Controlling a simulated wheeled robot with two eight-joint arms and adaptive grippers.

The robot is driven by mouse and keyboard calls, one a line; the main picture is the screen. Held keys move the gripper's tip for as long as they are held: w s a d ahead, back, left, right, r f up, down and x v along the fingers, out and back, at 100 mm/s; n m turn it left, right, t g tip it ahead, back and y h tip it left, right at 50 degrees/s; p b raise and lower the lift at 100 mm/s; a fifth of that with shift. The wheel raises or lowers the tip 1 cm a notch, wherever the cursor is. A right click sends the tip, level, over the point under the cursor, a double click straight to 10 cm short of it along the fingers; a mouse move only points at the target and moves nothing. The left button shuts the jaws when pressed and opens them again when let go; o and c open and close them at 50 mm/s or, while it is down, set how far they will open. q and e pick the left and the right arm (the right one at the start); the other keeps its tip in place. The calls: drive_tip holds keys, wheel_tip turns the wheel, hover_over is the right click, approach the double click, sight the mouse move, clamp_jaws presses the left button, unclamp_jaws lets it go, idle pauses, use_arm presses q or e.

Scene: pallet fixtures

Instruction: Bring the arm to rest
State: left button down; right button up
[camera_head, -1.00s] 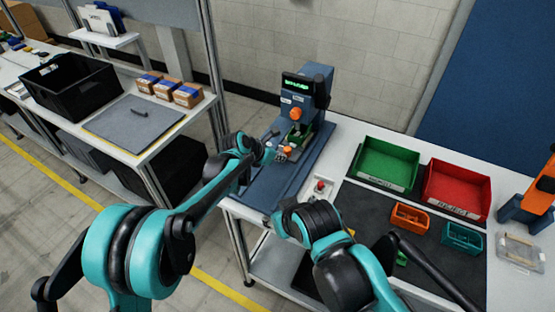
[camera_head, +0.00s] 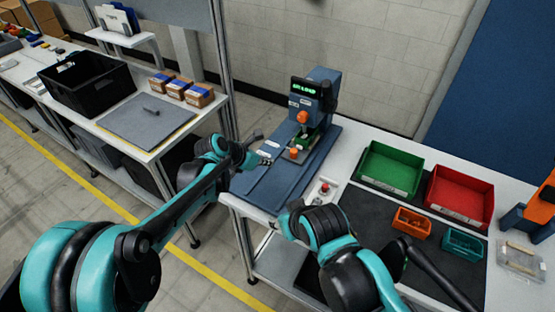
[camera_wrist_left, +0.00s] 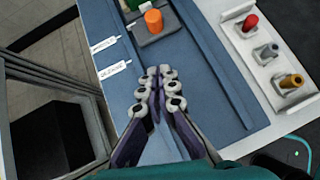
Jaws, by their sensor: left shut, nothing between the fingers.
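My left arm comes in from the left in the head view. Its gripper (camera_head: 264,161) is over the blue base plate (camera_head: 262,190), left of the test station (camera_head: 318,100). In the left wrist view the fingers (camera_wrist_left: 162,75) are together with nothing between them, above the blue plate and short of the orange knob (camera_wrist_left: 153,20). My right arm (camera_head: 325,230) shows bent over the front of the right table; its gripper cannot be seen.
A green bin (camera_head: 390,168), a red bin (camera_head: 459,192), a small orange bin (camera_head: 411,221) and a teal bin (camera_head: 462,243) stand on the right table. A black crate (camera_head: 85,80) stands on the left table.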

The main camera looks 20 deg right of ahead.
use_arm(q)
drive_tip(key=v, duration=0.3)
drive_tip(key=shift+s, duration=0.15)
drive_tip(key=s+a+r+m+t+y, duration=0.1)
drive_tip(key=s+a+r+m+y, duration=0.25)
drive_tip(key=a, duration=0.55)
drive_tip(key=s+a+r+m+t, duration=0.1)
drive_tip(key=s+a+r+m, duration=0.1)
drive_tip(key=s+a+m, duration=0.5)
drive_tip(key=s+a+f+m+y, duration=0.1)
drive_tip(key=s+a+m, duration=0.3)
drive_tip(key=a, duration=0.3)
drive_tip(key=s+a+f+m+t+y, duration=0.1)
drive_tip(key=s+a+m+y, duration=0.1)
drive_tip(key=s+a+m, duration=0.2)
drive_tip(key=s+a+f+m+y, duration=0.1)
drive_tip(key=s+a+m, duration=0.3)
drive_tip(key=a, duration=0.6)
drive_tip(key=shift+f+t+y, duration=0.4)
drive_tip(key=shift+y, duration=0.05)
